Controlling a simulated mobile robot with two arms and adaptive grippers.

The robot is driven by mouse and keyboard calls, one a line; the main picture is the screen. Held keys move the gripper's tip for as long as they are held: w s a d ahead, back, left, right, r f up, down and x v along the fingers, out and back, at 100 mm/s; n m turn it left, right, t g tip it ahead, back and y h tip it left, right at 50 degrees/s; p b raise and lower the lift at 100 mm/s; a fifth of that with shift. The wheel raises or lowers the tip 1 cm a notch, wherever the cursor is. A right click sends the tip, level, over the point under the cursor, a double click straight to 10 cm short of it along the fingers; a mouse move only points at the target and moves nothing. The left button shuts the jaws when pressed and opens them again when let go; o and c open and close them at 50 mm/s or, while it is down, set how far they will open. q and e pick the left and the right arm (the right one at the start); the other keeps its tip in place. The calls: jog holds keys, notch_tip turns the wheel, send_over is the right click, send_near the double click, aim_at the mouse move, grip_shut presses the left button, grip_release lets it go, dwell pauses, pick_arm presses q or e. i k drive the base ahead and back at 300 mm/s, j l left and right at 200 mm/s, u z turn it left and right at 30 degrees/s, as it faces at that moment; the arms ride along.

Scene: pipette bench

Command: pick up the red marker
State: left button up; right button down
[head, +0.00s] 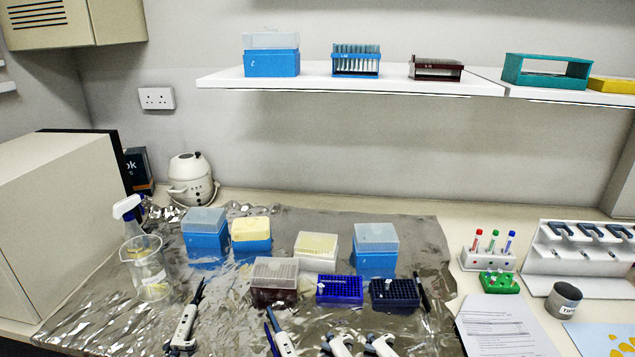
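The red marker (477,239) appears to be the red-topped one standing upright in a small white holder (487,263) on the right part of the bench. A green-topped one (493,241) and a blue-topped one (508,243) stand in the same holder, to its right. The lower part of the red one is hidden by the holder. Neither of my grippers is in view.
A green rack (499,283) and a paper sheet (505,326) lie in front of the holder. A dark cup (563,299) and a white pipette stand (580,258) are to the right. Tip boxes, pipettes and a beaker (148,270) crowd the foil (110,320) on the left.

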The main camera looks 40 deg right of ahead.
aim_at(476, 241)
jog(key=z, duration=1.35)
jog(key=i+l+z, duration=0.1)
jog(key=l, duration=0.35)
jog(key=i+l, duration=0.3)
jog(key=l, duration=0.15)
jog(key=i+l+z, duration=0.15)
jog(key=l, duration=0.25)
jog(key=i+l, duration=0.25)
jog(key=l, duration=0.15)
jog(key=l+z, duration=0.05)
